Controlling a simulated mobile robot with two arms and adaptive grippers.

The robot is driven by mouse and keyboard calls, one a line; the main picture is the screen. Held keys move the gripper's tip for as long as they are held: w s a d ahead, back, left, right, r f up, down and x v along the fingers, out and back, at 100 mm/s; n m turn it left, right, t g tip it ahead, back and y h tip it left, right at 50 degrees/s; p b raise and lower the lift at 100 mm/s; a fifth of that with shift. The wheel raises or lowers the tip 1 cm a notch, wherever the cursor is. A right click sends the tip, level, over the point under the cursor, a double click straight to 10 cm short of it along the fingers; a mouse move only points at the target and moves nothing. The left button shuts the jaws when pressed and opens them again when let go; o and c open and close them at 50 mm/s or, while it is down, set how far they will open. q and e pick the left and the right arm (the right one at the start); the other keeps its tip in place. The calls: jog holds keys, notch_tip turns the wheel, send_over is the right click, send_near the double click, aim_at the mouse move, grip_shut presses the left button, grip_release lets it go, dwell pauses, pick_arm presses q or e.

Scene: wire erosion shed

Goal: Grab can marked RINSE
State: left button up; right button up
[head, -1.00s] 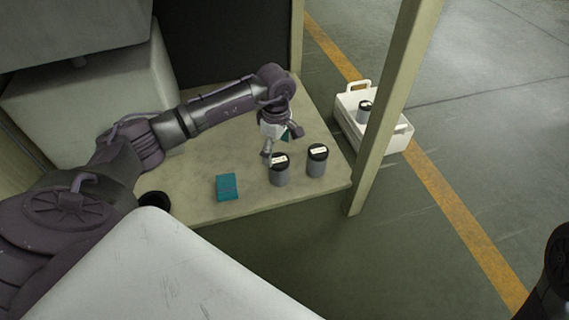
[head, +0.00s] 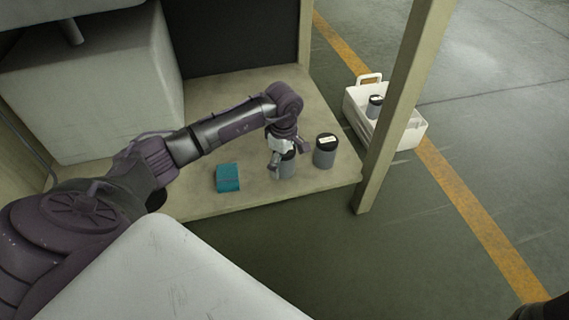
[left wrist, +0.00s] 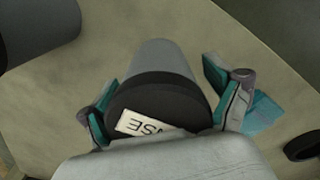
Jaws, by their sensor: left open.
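A grey can with a black lid (head: 288,167) stands on the bench, partly hidden by my left gripper (head: 288,159). In the left wrist view this can (left wrist: 165,62) has a white lid label (left wrist: 148,123) whose visible letters, upside down, end in "NSE"; the rest is hidden. My left gripper (left wrist: 166,104) is open, with one finger on each side of the can; contact cannot be told. A second grey can with a black lid and white label (head: 325,151) stands just to the right. Its label is too small to read.
A teal block (head: 228,177) lies on the bench (head: 222,95) left of the cans. A post (head: 405,105) rises at the bench's right corner. Beyond it, a white carrier (head: 411,135) on the floor holds another labelled can (head: 374,107).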

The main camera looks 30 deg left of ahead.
pick_arm(q)
jog(key=shift+c, duration=0.3)
jog(key=c, duration=1.2)
jog(key=shift+r, duration=0.2)
